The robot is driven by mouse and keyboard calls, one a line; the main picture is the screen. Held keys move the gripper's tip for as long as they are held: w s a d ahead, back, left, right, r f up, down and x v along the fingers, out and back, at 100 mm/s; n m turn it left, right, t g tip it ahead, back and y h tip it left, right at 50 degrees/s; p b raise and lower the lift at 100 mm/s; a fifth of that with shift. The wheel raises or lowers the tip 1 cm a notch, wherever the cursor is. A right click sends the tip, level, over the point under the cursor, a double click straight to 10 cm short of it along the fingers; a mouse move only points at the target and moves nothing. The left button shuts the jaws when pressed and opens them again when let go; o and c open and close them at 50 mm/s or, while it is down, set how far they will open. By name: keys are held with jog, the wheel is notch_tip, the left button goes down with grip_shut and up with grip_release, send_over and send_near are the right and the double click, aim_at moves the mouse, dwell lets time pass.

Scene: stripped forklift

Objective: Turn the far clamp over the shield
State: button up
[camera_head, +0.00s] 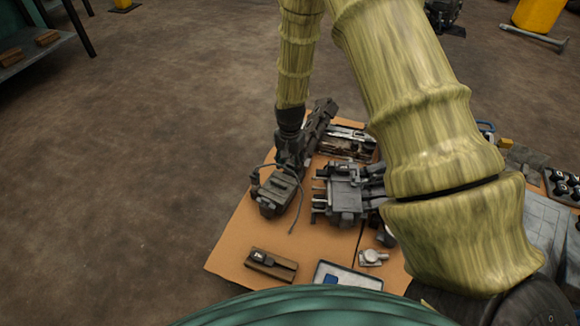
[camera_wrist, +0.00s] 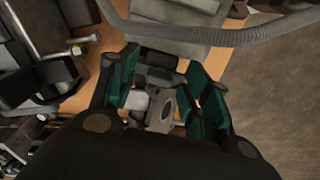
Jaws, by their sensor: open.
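My gripper (camera_head: 290,152) reaches down over the left side of the orange-brown tabletop, at a dark grey device (camera_head: 280,192) with a thin cable. In the wrist view the green-padded fingers of my gripper (camera_wrist: 165,92) stand apart. A small grey metal piece (camera_wrist: 162,108) with a round hole lies between them; it looks like the clamp, and I cannot see whether a pad touches it. The grey ribbed body (camera_wrist: 168,43) of the device lies just beyond the fingertips, with its cable looping across it. I cannot pick out the shield with certainty. My arm hides part of the table.
A grey mechanical assembly (camera_head: 345,192) stands right of the device, with an open brown box (camera_head: 347,143) behind it. A brown block (camera_head: 270,264), a blue-and-white tray (camera_head: 346,276) and a small metal part (camera_head: 373,257) lie near the front. Open floor lies left.

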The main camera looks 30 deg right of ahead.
jog(key=shift+f, duration=0.1)
jog(key=c, duration=1)
